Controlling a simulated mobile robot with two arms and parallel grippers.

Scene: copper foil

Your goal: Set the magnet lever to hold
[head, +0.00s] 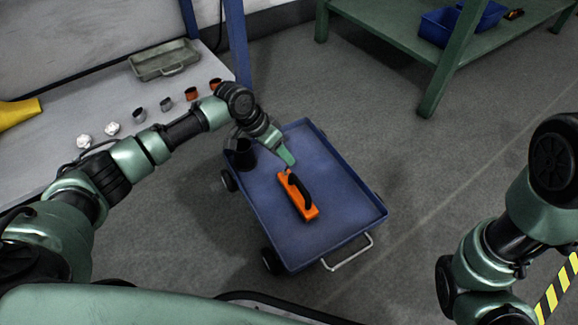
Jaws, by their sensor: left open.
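An orange magnet (309,210) with a black arched handle lies on the blue cart (262,208). A small part that may be its lever (287,175) shows at the magnet's far end, too small to tell its setting. My left gripper (289,163) is over the cart, just beyond that far end, with a green finger pointing down toward it. It is open and holds nothing that I can see. Whether it touches the magnet cannot be told. My right arm shows at the right, with its gripper out of view.
A grey bench (60,130) at the left carries a metal tray (163,60), several small cups, crumpled white pieces (84,141) and a yellow item (18,112). A green table (400,38) with blue bins (440,27) stands at the back right. The cart's right part is bare.

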